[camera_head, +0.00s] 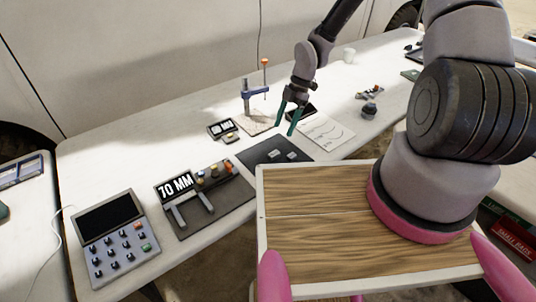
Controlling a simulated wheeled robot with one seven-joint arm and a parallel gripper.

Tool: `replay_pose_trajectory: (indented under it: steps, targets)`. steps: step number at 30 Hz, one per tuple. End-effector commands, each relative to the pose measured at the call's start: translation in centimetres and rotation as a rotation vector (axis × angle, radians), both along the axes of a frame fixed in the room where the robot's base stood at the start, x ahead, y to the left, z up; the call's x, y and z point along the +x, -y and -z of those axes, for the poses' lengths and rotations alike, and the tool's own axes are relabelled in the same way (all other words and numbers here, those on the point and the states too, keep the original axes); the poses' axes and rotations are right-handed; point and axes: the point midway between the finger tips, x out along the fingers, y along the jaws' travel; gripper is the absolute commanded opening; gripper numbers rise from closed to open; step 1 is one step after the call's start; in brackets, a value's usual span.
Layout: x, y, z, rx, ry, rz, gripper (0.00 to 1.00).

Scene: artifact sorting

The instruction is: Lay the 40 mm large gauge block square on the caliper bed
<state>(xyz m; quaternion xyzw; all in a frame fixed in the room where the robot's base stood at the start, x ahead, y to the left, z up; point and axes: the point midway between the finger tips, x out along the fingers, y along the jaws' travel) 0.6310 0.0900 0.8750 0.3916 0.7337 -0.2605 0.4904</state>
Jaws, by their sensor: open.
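The caliper bed (235,194) is a dark plate at the left centre, with a "70 MM" display (176,187) at its back left and two grey jaws (190,208) on it. No block shows between the jaws. Two small light grey blocks (274,154) (292,156) lie apart on a dark mat (262,144) right of the caliper. I cannot tell which is the 40 mm large gauge block, as no markings are readable. My gripper (285,124) has teal fingers, spread and empty, pointing down above the table behind the mat.
A keypad console (118,239) stands left of the caliper.

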Motion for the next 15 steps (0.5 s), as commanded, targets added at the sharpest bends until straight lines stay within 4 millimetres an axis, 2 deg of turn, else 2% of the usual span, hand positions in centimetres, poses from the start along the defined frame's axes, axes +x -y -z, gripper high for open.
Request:
replay_pose_trajectory:
  steps: [6,15]
  targets:
    - [-0.8,-1.1,3.3,0.0,-0.004,-0.003,0.65]
    - [-1.2,-1.8,5.3,-0.001,-0.002,-0.001,0.65]
